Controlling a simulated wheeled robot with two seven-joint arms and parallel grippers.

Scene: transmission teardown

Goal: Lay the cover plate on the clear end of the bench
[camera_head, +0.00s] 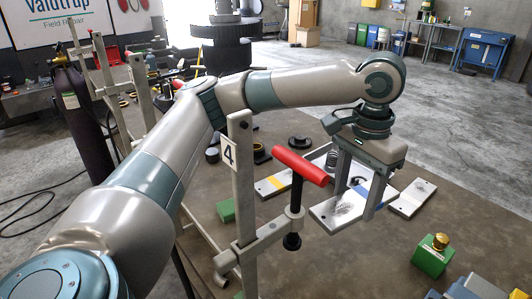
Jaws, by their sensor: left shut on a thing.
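My left gripper (356,204) comes down from the upper right of the bench, its two fingers pointing down. It is shut on a flat pale plate with a blue band, which I take for the cover plate (327,211); the fingers sit at its two sides and hide part of it. A dark patch marks its near end. Whether the plate touches the bench (330,268) or is just above it I cannot tell. My right gripper is not in view.
A post with a "4" sign (241,180) and a red-handled clamp (302,167) stand in front. A yellow-banded plate (274,183), another pale plate (412,198) and a green block with a brass knob (432,256) lie around. The bench's near middle is fairly bare.

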